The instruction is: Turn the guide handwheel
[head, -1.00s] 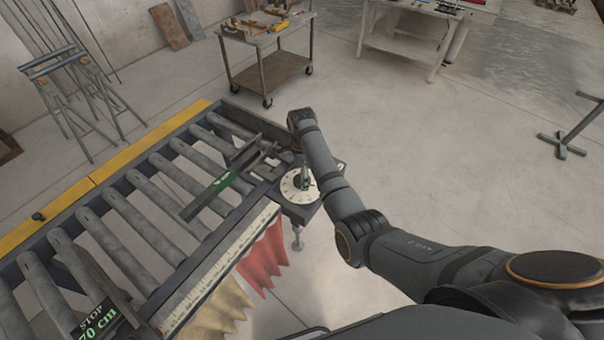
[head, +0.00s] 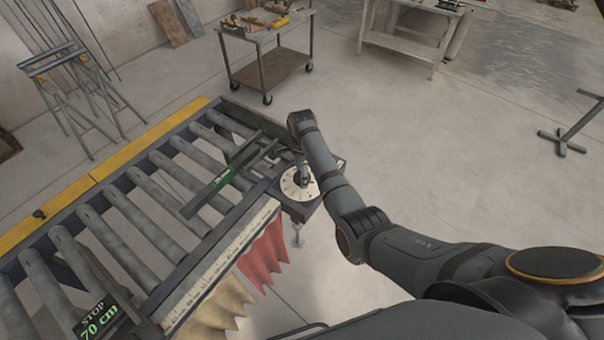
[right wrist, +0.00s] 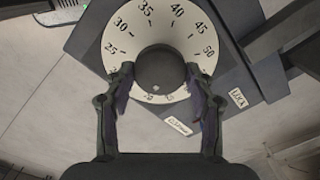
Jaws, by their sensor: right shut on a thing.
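The guide handwheel is a dark round knob (right wrist: 158,68) in the middle of a white numbered dial (right wrist: 122,42). In the right wrist view, numbers from about 25 to 50 read along the dial's upper part. My right gripper (right wrist: 160,80) has one finger on each side of the knob and is shut on it. In the head view, the white dial (head: 291,186) sits on a dark plate at the conveyor's near right corner, partly covered by my right arm. A small display reading "STOP 70 cm" (head: 100,318) is at the lower left. My left gripper is not in view.
A roller conveyor (head: 165,180) with a yellow edge strip fills the left. A dark stop bar with a green label (head: 222,180) crosses its rollers. Red (head: 264,256) and yellow cloths hang from the near rail. A tool cart (head: 268,72) stands behind; open floor lies right.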

